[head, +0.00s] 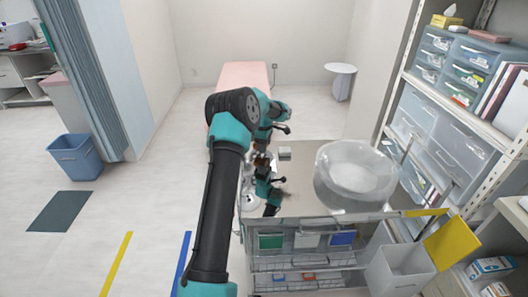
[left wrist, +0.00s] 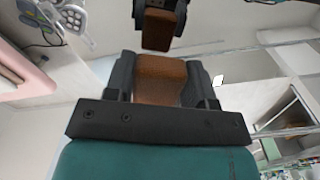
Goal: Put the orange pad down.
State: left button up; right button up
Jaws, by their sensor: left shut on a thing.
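The orange pad (left wrist: 160,80), a brown-orange block in the left wrist view, sits between the two dark fingers of my left gripper (left wrist: 160,92). The gripper is shut on it. In the head view my left gripper (head: 261,158) is over the left part of the steel cart top (head: 300,172), and the pad is too small to make out clearly there. A second dark gripper shape with a brown block at the top of the wrist view looks like a mirror image in the shiny steel. The gap between pad and cart top is hard to judge. My right gripper is not in view.
A large clear round container (head: 355,178) stands on the right of the cart top. A small grey block (head: 285,153) lies near the back edge. A pink bed (head: 243,75) is behind the cart. Shelves with drawers (head: 440,140) flank the right.

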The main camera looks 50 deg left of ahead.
aim_at(264, 155)
pick_arm(q)
jog(key=shift+f, duration=1.75)
jog(key=shift+f, duration=0.1)
jog(key=o, duration=0.9)
notch_tip(264, 155, up, 12)
jog(key=shift+r, duration=0.15)
